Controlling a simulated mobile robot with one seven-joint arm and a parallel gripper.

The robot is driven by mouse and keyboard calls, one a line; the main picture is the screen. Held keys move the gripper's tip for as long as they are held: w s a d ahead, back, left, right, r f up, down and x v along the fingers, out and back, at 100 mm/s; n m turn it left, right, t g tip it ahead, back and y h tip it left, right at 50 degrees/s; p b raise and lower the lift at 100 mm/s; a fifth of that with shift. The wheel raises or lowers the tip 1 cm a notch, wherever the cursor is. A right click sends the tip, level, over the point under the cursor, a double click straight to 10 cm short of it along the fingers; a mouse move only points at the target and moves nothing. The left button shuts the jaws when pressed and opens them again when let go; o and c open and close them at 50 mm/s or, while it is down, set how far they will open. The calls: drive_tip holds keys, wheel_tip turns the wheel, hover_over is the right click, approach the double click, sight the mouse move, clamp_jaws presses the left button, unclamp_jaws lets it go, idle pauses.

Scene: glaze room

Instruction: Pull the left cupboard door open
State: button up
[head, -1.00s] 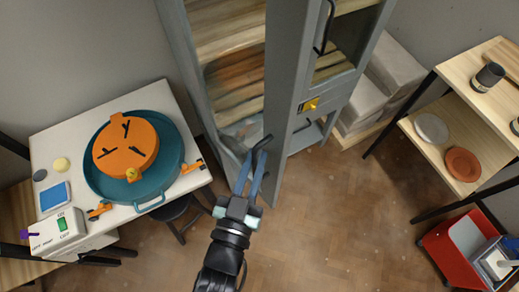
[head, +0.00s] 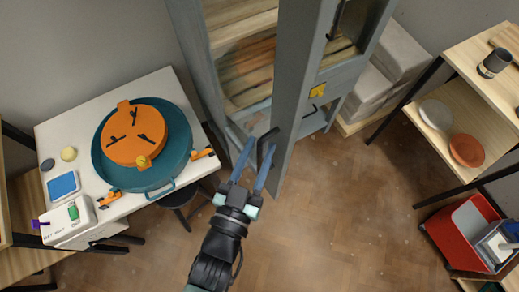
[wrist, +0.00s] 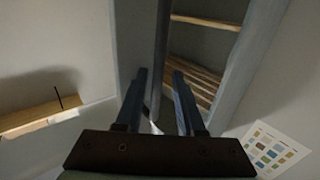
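The grey cupboard (head: 193,60) stands at the back centre, its wooden shelves showing. A tall grey door stile (head: 297,80) juts towards me. A black handle (head: 267,143) sits low on its left side. I cannot tell how far this door stands from its frame. My gripper (head: 258,148) is open, its two blue fingers apart at the handle. The handle seems to lie between the fingertips; contact is unclear.
A white table (head: 70,125) at the left holds a teal basin (head: 170,170) with an orange disc. A dark stool (head: 185,200) stands beside it. Pale slabs (head: 395,60) are stacked right of the cupboard. A shelf unit (head: 430,150) and red bin (head: 450,235) stand right. The central floor is clear.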

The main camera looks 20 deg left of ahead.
drive_tip(key=shift+d, duration=0.15)
drive_tip(key=shift+s+f, duration=0.15)
drive_tip(key=shift+s, duration=0.4)
drive_tip(key=shift+s+b, duration=1.2)
drive_tip(key=shift+s, duration=4.75)
drive_tip(key=shift+a, duration=0.2)
